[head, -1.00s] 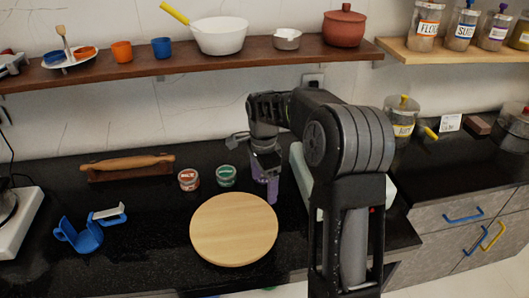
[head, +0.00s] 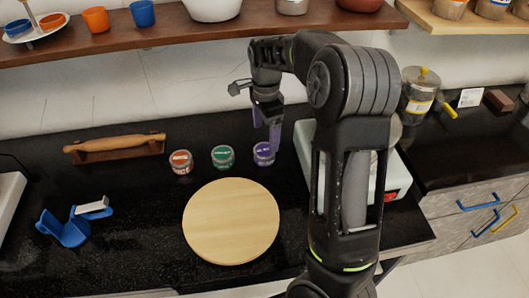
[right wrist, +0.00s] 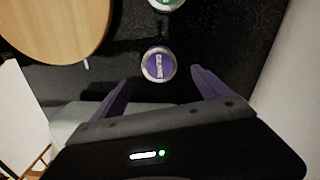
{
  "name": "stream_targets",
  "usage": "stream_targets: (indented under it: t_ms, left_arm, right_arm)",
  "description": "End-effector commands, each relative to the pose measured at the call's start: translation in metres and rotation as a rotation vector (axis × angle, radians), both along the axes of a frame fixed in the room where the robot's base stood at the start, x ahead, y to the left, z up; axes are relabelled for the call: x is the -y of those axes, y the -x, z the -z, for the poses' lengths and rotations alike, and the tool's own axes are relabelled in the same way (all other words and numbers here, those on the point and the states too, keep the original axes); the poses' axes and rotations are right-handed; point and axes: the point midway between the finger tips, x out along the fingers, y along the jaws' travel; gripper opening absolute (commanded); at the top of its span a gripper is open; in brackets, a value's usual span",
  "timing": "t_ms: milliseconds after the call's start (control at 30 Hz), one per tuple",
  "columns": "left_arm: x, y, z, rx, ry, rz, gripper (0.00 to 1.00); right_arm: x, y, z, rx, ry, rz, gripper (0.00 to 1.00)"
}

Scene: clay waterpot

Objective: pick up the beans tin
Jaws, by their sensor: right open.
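Three small tins stand in a row on the black counter: one with a red label (head: 181,162), one with a green label (head: 222,157) and one with a purple label (head: 263,154). Their lettering is too small to read, so I cannot tell which is the beans tin. My right gripper (head: 267,125) is open and empty, with its purple fingers just above and beside the purple tin. In the right wrist view the purple tin (right wrist: 159,64) lies ahead of the spread fingertips, roughly between their lines. The green tin (right wrist: 166,3) shows at the top edge. My left gripper is not in view.
A round wooden board (head: 231,222) lies in front of the tins. A rolling pin on a stand (head: 115,147) and a blue holder (head: 65,228) are to the left. A pale box-shaped appliance (head: 392,178) stands behind my right arm. A shelf (head: 180,37) hangs above.

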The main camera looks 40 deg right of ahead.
Motion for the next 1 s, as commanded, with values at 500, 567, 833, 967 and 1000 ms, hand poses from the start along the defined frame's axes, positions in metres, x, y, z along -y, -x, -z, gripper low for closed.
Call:
stream_targets:
  t_ms: [500,567,833,967,1000]
  left_arm:
    - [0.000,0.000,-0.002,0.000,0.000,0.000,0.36]
    - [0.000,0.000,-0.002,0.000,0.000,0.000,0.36]
    - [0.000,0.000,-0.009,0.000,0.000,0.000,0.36]
    - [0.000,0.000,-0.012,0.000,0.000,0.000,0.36]
    - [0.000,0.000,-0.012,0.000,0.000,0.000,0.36]
  right_arm:
    - [0.000,0.000,0.026,0.000,0.000,0.000,0.87]
    - [0.000,0.000,0.026,0.000,0.000,0.000,0.87]
    - [-0.002,0.001,0.047,-0.005,-0.001,0.001,0.87]
    - [-0.004,0.001,0.067,-0.004,-0.001,0.000,0.87]
    - [-0.003,0.001,0.071,-0.004,-0.001,0.001,0.87]
